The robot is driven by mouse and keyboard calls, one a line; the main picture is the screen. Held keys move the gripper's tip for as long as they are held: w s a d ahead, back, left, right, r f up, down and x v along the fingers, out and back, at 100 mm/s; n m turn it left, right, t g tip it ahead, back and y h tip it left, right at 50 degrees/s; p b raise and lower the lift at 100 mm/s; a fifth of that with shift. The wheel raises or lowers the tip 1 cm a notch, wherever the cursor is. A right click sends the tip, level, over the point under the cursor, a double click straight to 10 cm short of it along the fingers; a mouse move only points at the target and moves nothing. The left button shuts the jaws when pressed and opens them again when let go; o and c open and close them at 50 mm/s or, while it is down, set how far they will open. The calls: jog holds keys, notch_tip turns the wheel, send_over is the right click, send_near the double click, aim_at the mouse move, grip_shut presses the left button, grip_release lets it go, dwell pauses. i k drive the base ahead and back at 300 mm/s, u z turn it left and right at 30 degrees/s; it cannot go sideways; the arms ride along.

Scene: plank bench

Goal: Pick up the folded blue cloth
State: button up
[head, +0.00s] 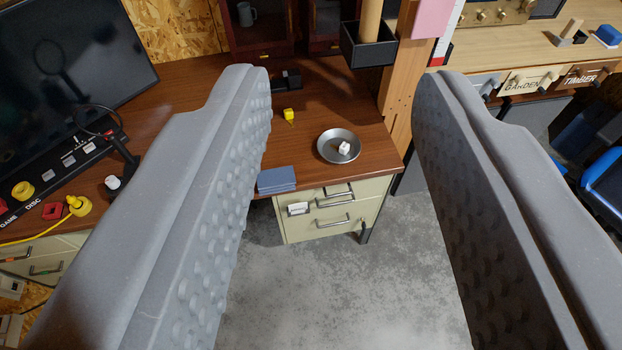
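The folded blue cloth (277,180) lies flat at the front edge of the brown wooden desk, above the cream drawers. It is a small layered rectangle. My gripper (342,90) is open, with its two grey textured fingers wide apart. In the picture the cloth sits just right of the left finger, whose edge may hide a little of its left end. The gripper appears well short of the desk and touches nothing.
On the desk (215,100) are a metal plate (339,158) with a white cube (344,148), and a small yellow object (289,114). A monitor (70,85) and a cabled panel stand left. A wooden post (397,75) rises behind. The concrete floor (350,285) in front is clear.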

aim_at(279, 180)
jog(key=z, duration=0.1)
jog(key=i, duration=1)
jog(key=u, duration=0.05)
